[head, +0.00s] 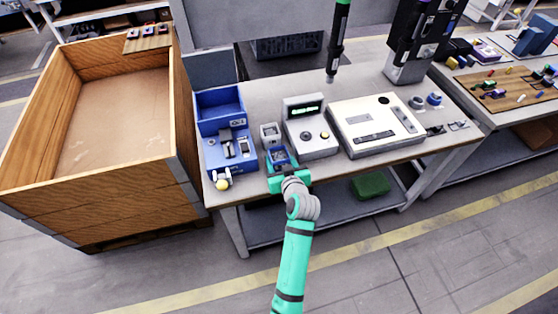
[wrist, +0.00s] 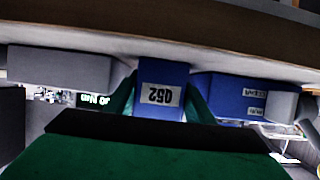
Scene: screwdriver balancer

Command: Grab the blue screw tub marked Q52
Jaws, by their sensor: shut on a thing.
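The blue screw tub (head: 279,156) sits at the front edge of the workbench, beside the grey display unit. In the wrist view, which appears upside down, the tub (wrist: 162,76) shows its white label, reading Q52 inverted. My green gripper (head: 284,168) reaches in from the front edge. Its two fingers (wrist: 161,97) lie on either side of the tub, shut on it. The tub's lower part is partly hidden by my gripper in the head view. I cannot tell whether it is clear of the bench top.
A blue organiser (head: 226,142) stands to the left and a small grey tub (head: 270,131) just behind. The display unit (head: 308,137) is close on the right, with a white flat device (head: 376,137) beyond. A black screwdriver (head: 337,45) hangs above the workbench (head: 280,85).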

